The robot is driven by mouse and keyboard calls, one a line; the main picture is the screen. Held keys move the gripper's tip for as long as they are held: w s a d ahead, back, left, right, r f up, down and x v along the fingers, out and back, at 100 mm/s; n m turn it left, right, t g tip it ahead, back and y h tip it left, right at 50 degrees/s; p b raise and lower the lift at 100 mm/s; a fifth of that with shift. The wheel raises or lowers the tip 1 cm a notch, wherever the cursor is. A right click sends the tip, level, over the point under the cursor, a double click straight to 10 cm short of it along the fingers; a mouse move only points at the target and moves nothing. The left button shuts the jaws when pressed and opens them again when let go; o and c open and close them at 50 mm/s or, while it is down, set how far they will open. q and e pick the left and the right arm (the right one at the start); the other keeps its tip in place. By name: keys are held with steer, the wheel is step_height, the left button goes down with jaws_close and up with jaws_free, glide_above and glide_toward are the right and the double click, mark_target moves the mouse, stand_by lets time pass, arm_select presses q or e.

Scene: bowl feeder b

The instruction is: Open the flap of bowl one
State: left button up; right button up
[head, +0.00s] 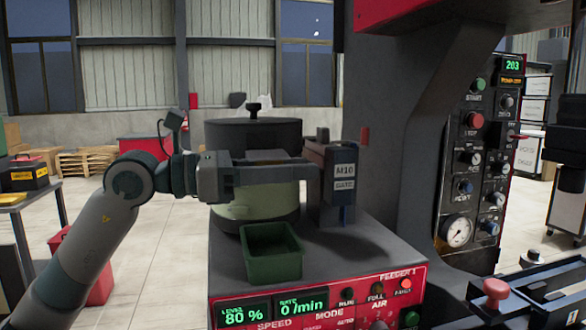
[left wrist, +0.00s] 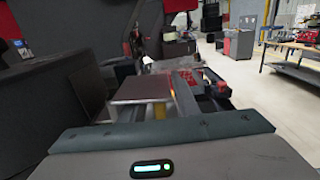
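Bowl one is the round, pale green bowl (head: 262,203) under a dark lid with a knob, on the feeder marked FEEDER 1. In the left wrist view, a brown flat plate (left wrist: 142,90) lies ahead of the gripper. Finger spacing is unclear. I cannot make out the flap with certainty. My right gripper is out of view.
A green bin (head: 271,255) stands on the feeder's base (head: 355,243) below the left gripper. A tall dark column (head: 385,110) rises close behind the M10 box. A control panel (head: 480,150) is at the right, and a workbench (left wrist: 290,65) is far right in the left wrist view.

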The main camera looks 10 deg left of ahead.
arm_select(q)
steer(key=shift+a, duration=0.15)
